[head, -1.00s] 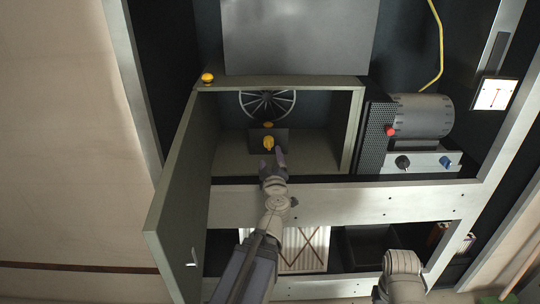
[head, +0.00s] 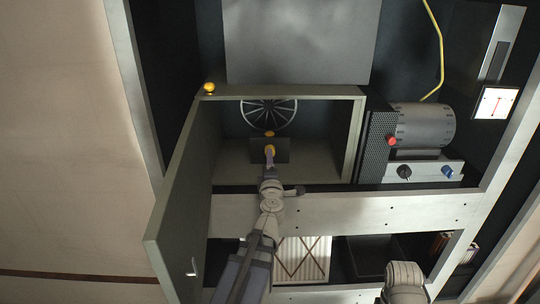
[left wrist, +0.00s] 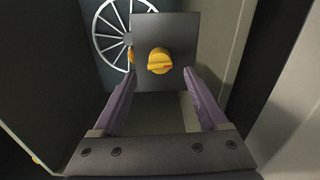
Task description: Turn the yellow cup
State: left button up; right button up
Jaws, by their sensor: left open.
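In the left wrist view the cup (left wrist: 159,61) lies in line with the gap, just past the fingertips and apparently untouched. My left gripper (left wrist: 160,74) is open, with one purple finger on each side of the gap. In the head view the left gripper (head: 269,160) is seen nearly edge-on and partly covers the cup and plate. My right gripper is out of view.
The cabinet door (head: 180,205) stands open on the left, with a yellow knob (head: 209,88) at the top corner. A spoked wheel (head: 268,112) is behind the plate. A grey motor (head: 425,125) with a red button (head: 391,141) sits to the right.

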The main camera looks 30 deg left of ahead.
pick_arm(q)
jog(key=x, duration=0.6)
grip_shut()
dwell(0.5)
